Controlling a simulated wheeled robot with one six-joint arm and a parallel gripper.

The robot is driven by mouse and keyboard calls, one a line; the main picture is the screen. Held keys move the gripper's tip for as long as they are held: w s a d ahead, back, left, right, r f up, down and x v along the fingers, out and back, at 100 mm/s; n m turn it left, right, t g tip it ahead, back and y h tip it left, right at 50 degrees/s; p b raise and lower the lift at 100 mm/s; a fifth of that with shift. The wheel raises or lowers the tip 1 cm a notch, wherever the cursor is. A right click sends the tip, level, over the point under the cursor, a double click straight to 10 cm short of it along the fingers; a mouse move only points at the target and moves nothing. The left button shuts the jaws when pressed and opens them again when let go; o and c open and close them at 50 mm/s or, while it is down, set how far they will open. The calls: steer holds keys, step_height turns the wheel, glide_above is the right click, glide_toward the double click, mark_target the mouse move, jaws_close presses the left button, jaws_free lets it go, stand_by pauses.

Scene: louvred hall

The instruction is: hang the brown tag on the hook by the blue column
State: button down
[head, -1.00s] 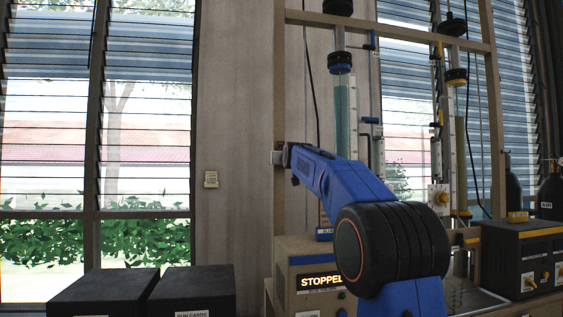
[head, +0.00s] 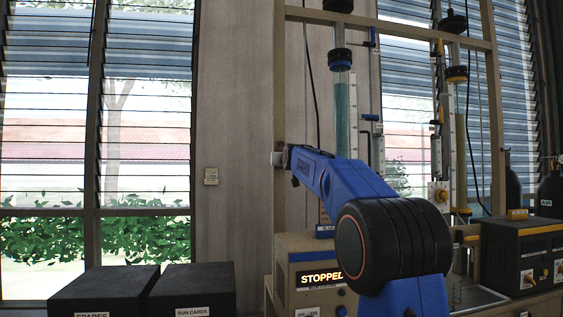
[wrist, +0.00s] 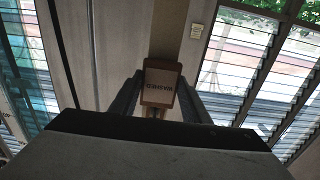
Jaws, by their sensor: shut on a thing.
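In the wrist view a brown tag (wrist: 159,84) with dark printed lettering is held between the two dark fingers of my gripper (wrist: 157,92). The lettering appears upside down. In the head view my gripper (head: 284,159) is at the left wooden post of the rack, at the end of my blue arm; the tag cannot be made out there. The blue column (head: 343,110), a clear tube with teal liquid and a blue-ringed black cap, stands to the right of my gripper. I cannot clearly make out the hook in either view.
A control box (head: 318,277) reading STOPPED stands below my arm. A yellow-capped column (head: 457,120) is further right. Two black boxes (head: 105,291) (head: 192,289) are at lower left. A small wall plate (head: 211,176) is on the panel left of the post.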

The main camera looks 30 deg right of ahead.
steer(key=c, duration=0.9)
jaws_free()
steer(key=shift+v, duration=3.5)
steer(key=shift+s, duration=0.1)
steer(key=v, duration=1.7)
steer(key=shift+a, duration=0.1)
